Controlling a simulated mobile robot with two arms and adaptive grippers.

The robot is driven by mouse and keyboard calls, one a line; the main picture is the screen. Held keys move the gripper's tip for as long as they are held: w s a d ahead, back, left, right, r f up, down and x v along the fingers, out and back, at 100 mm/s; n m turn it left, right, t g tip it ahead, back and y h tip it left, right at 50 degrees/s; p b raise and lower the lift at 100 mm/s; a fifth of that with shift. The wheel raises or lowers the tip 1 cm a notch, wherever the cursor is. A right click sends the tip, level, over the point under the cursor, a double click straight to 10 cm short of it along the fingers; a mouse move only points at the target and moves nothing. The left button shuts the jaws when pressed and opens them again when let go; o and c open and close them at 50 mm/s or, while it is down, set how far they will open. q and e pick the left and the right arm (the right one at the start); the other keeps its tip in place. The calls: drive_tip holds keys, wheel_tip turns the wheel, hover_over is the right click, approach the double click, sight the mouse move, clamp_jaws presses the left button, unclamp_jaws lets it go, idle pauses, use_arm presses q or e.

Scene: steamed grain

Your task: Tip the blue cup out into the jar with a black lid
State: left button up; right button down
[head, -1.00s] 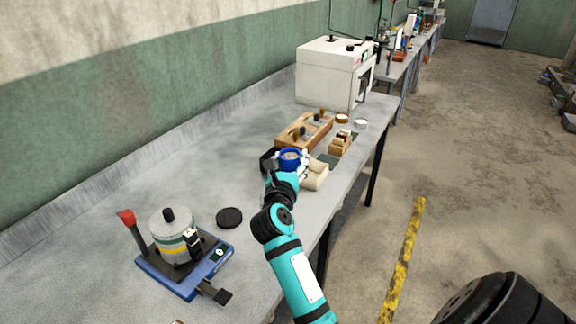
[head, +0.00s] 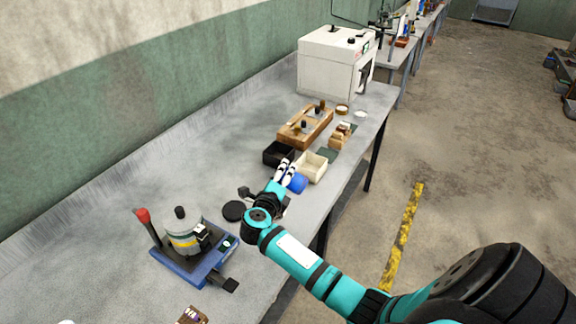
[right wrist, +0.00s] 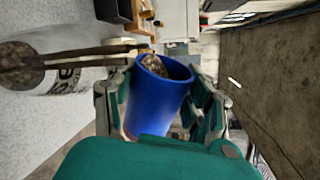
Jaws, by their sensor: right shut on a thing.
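My right gripper (head: 287,174) is shut on the blue cup (head: 298,183) near the table's front edge, on the near side of two small boxes. The right wrist view shows the cup (right wrist: 160,98) between the fingers, with brownish contents at its mouth; in the head view the mouth is hidden. A flat black disc (head: 233,211), seen from above, is left of the gripper; I cannot tell there whether it tops a jar. At the left of the right wrist view is a pale, printed jar-like shape (right wrist: 62,82) with dark parts over it. My left gripper is not in view.
A black box (head: 268,158) and a cream box (head: 311,165) stand beyond the cup. Behind them are a wooden rack (head: 296,135) and a white machine (head: 325,70). A metal canister (head: 183,243) sits on a blue base at the near left. The table along the wall is clear.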

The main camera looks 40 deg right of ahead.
drive_tip(key=n+p, duration=0.1)
drive_tip(key=r+n+g+p, duration=0.1)
drive_tip(key=n+p, duration=0.1)
drive_tip(key=shift+w+a+r+n, duration=0.1)
drive_tip(key=shift+w+a+n, duration=0.1)
drive_tip(key=shift+w+n, duration=0.15)
drive_tip(key=shift+w+a+r+n+g+h+p, duration=0.15)
drive_tip(key=shift+w+n+g+h+p, duration=0.2)
drive_tip(key=shift+n+p, duration=0.45)
drive_tip(key=shift+w+a+r+n+p, duration=0.1)
drive_tip(key=shift+a+r+n+p, duration=0.1)
drive_tip(key=shift+n+p, duration=0.55)
drive_tip(key=shift+f+n, duration=0.2)
drive_tip(key=shift+n, duration=0.1)
drive_tip(key=shift+h, duration=0.25)
drive_tip(key=shift+r, duration=0.1)
